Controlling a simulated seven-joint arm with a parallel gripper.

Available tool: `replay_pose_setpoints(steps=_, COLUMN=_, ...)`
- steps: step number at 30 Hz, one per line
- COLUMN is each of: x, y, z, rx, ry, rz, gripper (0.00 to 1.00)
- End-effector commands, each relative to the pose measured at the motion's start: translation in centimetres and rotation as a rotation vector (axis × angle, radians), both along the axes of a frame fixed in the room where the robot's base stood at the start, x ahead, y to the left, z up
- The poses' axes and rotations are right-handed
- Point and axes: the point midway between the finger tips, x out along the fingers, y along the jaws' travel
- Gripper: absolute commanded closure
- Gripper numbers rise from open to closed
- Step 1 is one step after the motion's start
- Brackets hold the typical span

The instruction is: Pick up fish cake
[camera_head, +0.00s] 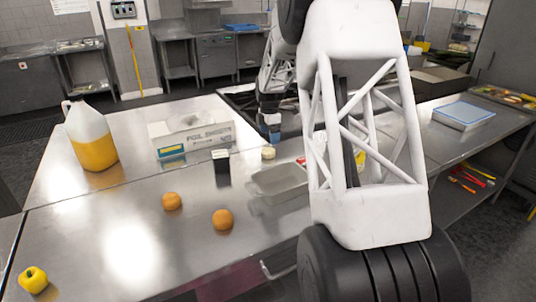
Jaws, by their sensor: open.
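A small pale, roundish piece (268,153), which looks like the fish cake, rests on the steel worktop near the middle; it is too small to be certain. My gripper (271,138) is above and slightly behind it, pointing down, with no contact visible. Its jaws are small in this view, and it appears open and empty. My large white arm link covers the right middle of the view and hides part of the worktop.
A metal tray (280,184) lies just in front of the piece, and a dark container (221,168) stands left. The front-left worktop is mostly clear.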

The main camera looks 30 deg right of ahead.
Motion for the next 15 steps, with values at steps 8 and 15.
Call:
replay_pose_setpoints(steps=8, x=0.12, y=-0.11, z=-0.05, rx=0.000, ry=0.000, rz=0.005, gripper=0.07)
replay_pose_setpoints(steps=15, x=0.12, y=-0.08, z=-0.79, rx=0.000, ry=0.000, rz=0.004, gripper=0.07)
